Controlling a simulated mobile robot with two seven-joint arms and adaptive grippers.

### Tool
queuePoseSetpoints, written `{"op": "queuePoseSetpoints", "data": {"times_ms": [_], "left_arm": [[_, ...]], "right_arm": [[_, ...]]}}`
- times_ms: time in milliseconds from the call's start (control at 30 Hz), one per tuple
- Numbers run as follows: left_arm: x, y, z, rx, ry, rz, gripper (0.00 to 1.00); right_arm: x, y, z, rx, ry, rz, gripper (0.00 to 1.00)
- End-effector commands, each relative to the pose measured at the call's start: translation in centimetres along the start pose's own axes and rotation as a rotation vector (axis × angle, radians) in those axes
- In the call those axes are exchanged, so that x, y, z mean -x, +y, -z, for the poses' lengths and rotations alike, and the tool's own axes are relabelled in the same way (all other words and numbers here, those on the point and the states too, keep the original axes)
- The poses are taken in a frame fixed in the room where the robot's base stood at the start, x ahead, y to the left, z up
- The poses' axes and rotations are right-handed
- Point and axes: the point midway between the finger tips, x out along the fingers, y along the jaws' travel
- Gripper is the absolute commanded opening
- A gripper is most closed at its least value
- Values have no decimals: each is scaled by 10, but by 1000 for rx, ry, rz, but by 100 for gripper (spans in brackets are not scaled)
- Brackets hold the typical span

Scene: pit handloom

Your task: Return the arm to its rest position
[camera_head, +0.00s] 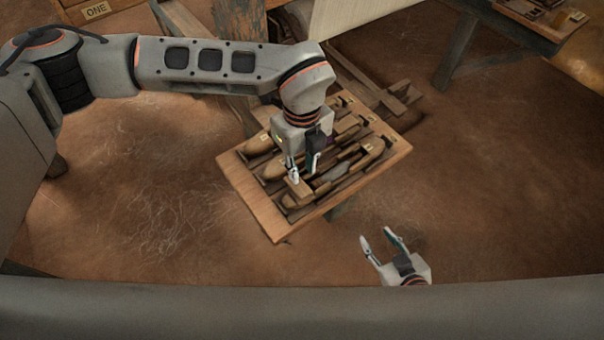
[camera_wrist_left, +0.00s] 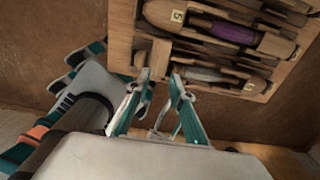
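My left arm (camera_head: 205,62) reaches in from the left. My left gripper (camera_head: 303,174) points down over the near part of a wooden tray (camera_head: 250,204) of shuttles. In the left wrist view its two fingers (camera_wrist_left: 160,80) stand apart with no held object visible between them. A small wooden block (camera_head: 298,187) is close to the fingertips; I cannot tell whether they touch it. My right gripper (camera_head: 384,241) is open and empty in front of the tray. It also shows at the left of the left wrist view (camera_wrist_left: 85,65).
The tray holds several shuttles in slots; one with a purple part (camera_wrist_left: 233,33) shows in the left wrist view. A wooden loom frame with pale cloth (camera_head: 350,12) stands behind. A table (camera_head: 530,22) is at the upper right, a box labelled ONE (camera_head: 95,10) at the upper left. Brown floor is clear around.

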Motion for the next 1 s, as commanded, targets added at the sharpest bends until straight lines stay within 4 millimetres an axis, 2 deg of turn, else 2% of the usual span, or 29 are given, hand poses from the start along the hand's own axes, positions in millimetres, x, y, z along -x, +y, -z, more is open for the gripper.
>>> {"op": "queuePoseSetpoints", "data": {"times_ms": [200,733,767,867,967,1000], "left_arm": [[8,0,0,0,0,0,22],[7,-1,4,-10,12,4,22],[6,-1,9,-20,25,9,22],[4,-8,41,-87,117,50,22],[8,-18,96,-195,280,137,22],[13,-23,122,-243,359,189,22]], "right_arm": [[0,0,0,0,0,0,40],[0,-1,0,-2,1,1,40],[0,-1,0,-2,1,1,40],[0,-1,1,-2,2,1,40],[0,-1,1,-2,2,1,40],[0,-1,1,-2,2,1,40]]}}
